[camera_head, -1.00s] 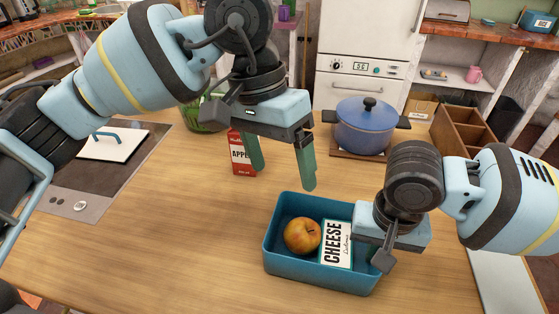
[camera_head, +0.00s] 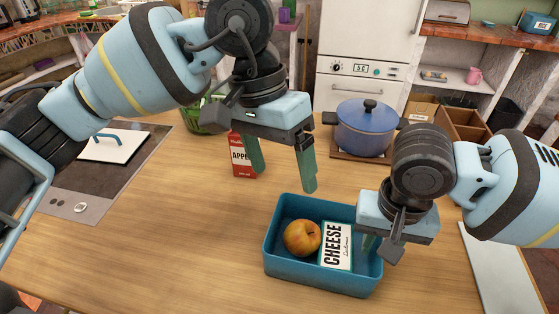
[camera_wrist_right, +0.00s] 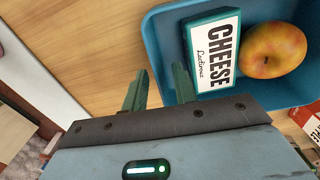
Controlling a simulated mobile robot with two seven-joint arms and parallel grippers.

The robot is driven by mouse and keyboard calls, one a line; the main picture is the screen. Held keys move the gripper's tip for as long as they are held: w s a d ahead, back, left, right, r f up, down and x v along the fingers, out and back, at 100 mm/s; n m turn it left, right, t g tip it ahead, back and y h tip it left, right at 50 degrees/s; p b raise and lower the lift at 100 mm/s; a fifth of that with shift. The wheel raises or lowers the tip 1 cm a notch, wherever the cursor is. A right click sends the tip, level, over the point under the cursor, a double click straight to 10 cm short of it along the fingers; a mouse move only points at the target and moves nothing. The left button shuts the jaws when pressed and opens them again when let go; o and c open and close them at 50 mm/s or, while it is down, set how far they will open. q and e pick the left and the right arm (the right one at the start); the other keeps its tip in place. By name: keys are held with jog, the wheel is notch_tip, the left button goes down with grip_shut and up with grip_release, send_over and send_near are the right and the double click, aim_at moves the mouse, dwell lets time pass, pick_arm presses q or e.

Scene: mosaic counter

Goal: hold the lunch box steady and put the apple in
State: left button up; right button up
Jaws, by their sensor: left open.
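The blue lunch box (camera_head: 322,278) stands on the wooden counter, and its wall also shows in the right wrist view (camera_wrist_right: 158,48). The red-yellow apple (camera_head: 302,238) is inside it, at the left; the right wrist view shows it too (camera_wrist_right: 273,50). A white-and-green cheese packet (camera_head: 337,245) lies beside the apple. My left gripper (camera_head: 282,180) is open and empty above and behind the box. My right gripper (camera_wrist_right: 158,80) is at the box's right wall, its fingers apart with the rim between them. Its fingertips are partly hidden in the head view.
A red apple-juice carton (camera_head: 242,158) stands behind my left gripper. A blue pot (camera_head: 364,128) sits on a wooden board at the back. A wooden divided crate (camera_head: 462,127) is at the back right. The counter left of the box is clear.

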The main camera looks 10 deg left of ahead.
notch_tip(320, 180, up, 9)
jog(key=shift+r, duration=0.1)
dwell(0.5)
